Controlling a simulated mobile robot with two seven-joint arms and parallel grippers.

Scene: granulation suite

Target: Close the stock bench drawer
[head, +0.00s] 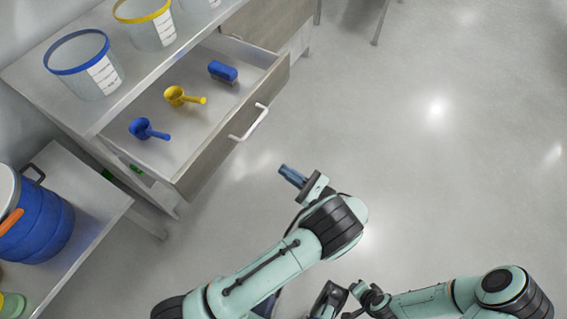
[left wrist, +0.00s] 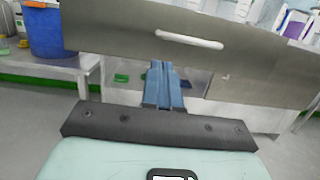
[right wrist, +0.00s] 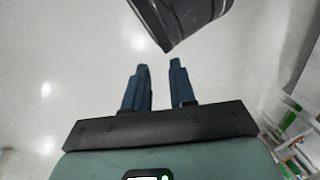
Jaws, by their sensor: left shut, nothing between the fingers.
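The stock bench drawer (head: 221,137) is pulled out from the bench. Its grey front carries a white bar handle (head: 248,122). In the left wrist view the shut blue fingers (left wrist: 162,68) point toward the drawer front, below the handle (left wrist: 190,40). My right gripper (right wrist: 158,72) is open and empty over the floor in the right wrist view.
Clear tubs with blue (head: 84,65) and yellow (head: 145,22) rims stand on the bench top (head: 60,88). A lower table (head: 90,205) at left holds a blue drum (head: 38,228). The floor (head: 430,150) to the right is clear.

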